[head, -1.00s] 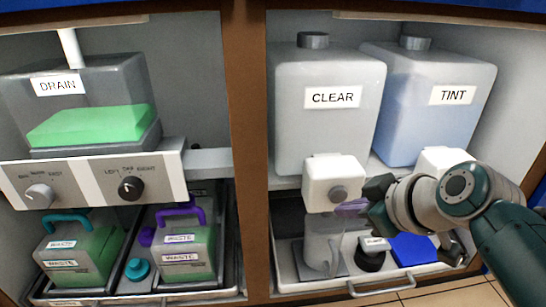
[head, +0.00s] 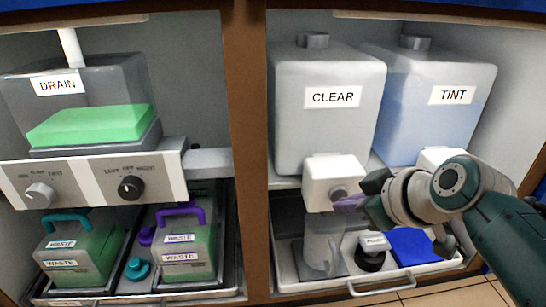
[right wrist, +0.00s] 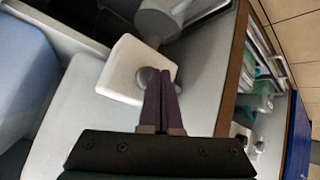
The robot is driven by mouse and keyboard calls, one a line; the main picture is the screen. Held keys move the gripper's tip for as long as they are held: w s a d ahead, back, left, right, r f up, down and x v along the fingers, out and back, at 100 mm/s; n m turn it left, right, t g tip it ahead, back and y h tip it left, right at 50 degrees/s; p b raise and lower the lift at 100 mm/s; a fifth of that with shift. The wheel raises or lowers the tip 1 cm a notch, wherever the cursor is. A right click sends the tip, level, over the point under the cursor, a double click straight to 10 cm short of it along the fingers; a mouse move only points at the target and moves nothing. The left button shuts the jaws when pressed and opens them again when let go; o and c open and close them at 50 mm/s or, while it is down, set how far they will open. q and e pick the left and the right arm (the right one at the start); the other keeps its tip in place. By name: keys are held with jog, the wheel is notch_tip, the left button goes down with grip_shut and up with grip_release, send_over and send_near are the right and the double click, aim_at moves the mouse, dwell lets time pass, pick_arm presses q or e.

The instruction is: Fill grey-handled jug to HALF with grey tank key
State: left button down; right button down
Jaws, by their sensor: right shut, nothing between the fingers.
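The CLEAR tank (head: 322,130) has a white tap block (head: 318,178) with a round grey key (head: 338,192) on its front. In the right wrist view the grey key (right wrist: 149,75) sits on the white block (right wrist: 124,72). A clear jug (head: 318,236) with a grey handle stands upright under that tap; I cannot tell its liquid level. My right gripper (head: 345,203) is shut and empty, its purple fingers at the key's lower right side. In the right wrist view the fingertips (right wrist: 160,82) overlap the key's edge; I cannot tell whether they touch it. My left gripper is not in view.
The TINT tank (head: 425,110) with its own white tap stands right. A black round item with a white label (head: 371,250) and a blue pad (head: 412,247) lie on the pull-out tray (head: 388,284). The DRAIN tank (head: 90,90) and WASTE containers (head: 78,258) fill the left bay.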

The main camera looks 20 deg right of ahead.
jog(key=shift+w+d, duration=0.1)
jog(key=shift+w, duration=0.35)
dwell(2.0)
dwell(2.0)
jog(key=shift+s+a+p, duration=0.2)
jog(key=shift+s+p, duration=0.5)
jog(key=shift+s, duration=0.2)
jog(key=shift+s+a+p, duration=0.2)
jog(key=shift+s+p, duration=0.3)
jog(key=shift+s, duration=0.3)
jog(key=shift+s+a+p, duration=0.2)
jog(key=shift+s+p, duration=0.35)
jog(key=shift+s, duration=0.3)
jog(key=shift+s+a+p, duration=0.2)
jog(key=shift+s+p, duration=0.3)
jog(key=shift+s, duration=0.3)
